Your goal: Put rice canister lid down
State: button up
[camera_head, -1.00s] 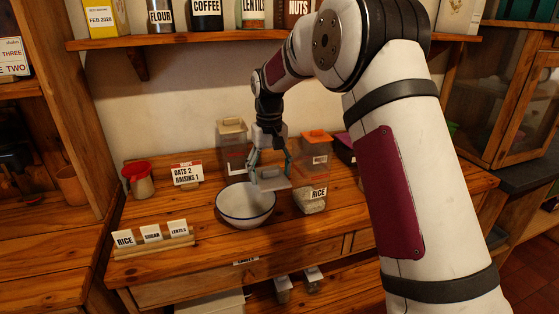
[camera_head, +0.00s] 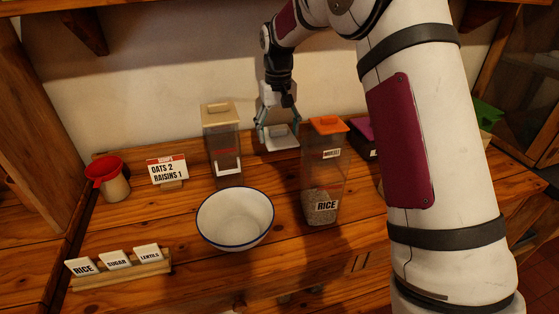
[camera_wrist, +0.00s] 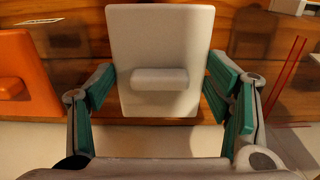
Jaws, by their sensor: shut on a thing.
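The pale grey lid (camera_head: 281,141), a square plate with a raised bar, is in my gripper (camera_head: 279,131). In the wrist view the lid (camera_wrist: 160,35) sits between the teal finger pads. It is behind the bowl, low near the back of the counter; I cannot tell whether it touches the wood. The clear rice canister (camera_head: 321,207), labelled RICE and partly filled with grains, stands right of the bowl. An orange lid (camera_head: 327,124) shows above it; I cannot tell whether it belongs to this canister or one behind.
A tan-lidded canister (camera_head: 221,112) stands left of my gripper. A white bowl (camera_head: 235,216) is in front. A red-topped jar (camera_head: 108,180), a recipe card (camera_head: 168,170) and a label rack (camera_head: 120,270) are at left. A purple box (camera_head: 362,133) is at right.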

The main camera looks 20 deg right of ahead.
aim_at(278, 168)
notch_tip(278, 168, down, 10)
jog(key=shift+r, duration=0.2)
jog(key=shift+f, duration=0.1)
dwell(0.3)
jog(key=o, duration=1)
notch_tip(278, 168, up, 8)
jog(key=shift+f, duration=0.15)
jog(key=shift+s, duration=0.1)
